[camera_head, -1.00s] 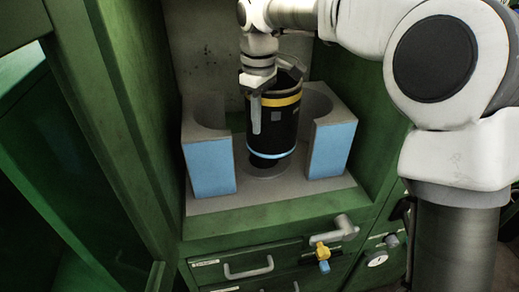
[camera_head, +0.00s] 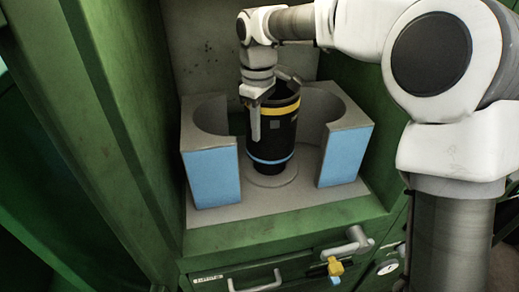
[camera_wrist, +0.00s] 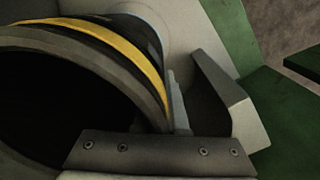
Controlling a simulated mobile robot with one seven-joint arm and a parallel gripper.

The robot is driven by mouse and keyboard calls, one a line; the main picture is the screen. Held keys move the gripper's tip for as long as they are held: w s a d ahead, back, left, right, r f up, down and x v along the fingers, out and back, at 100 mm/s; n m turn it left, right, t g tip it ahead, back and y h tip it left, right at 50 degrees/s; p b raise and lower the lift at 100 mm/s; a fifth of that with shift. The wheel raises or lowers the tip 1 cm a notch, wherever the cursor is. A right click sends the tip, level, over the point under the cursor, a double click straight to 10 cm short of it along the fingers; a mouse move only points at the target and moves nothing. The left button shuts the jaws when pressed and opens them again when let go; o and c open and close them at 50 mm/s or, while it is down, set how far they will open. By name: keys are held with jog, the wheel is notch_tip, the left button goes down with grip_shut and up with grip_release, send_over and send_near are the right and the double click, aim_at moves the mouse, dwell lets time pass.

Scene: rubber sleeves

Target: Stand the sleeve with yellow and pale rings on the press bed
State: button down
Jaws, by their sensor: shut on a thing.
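The sleeve (camera_head: 275,135) is a black open-topped cylinder with a yellow ring near its top and a pale blue ring near its bottom. It is upright over the round disc of the grey press bed (camera_head: 300,190), between two blue-faced blocks. Whether its base touches the disc is hard to tell. My gripper (camera_head: 257,115) is shut on the sleeve's wall at the upper left, with one finger down the outside. In the wrist view the sleeve's yellow ring (camera_wrist: 115,42) and dark opening fill the left side, and a finger lies against the wall. The other fingertip is hidden.
The left block (camera_head: 212,178) and right block (camera_head: 342,157) have curved inner faces close around the sleeve. Green cabinet walls enclose the bed. A drawer handle (camera_head: 255,283) and a lever with a yellow part (camera_head: 335,266) are below the bed's front edge.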

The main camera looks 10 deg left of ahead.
jog(key=b, duration=0.2)
send_over(258, 163)
jog(key=shift+w+f, duration=0.15)
jog(key=shift+f, duration=1.1)
jog(key=shift+w+f, duration=0.15)
jog(key=shift+f, duration=1.2)
jog(key=c, duration=1)
grip_release()
jog(key=shift+f, duration=0.1)
jog(key=shift+o, duration=0.2)
notch_tip(258, 163, up, 8)
jog(key=p, duration=0.3)
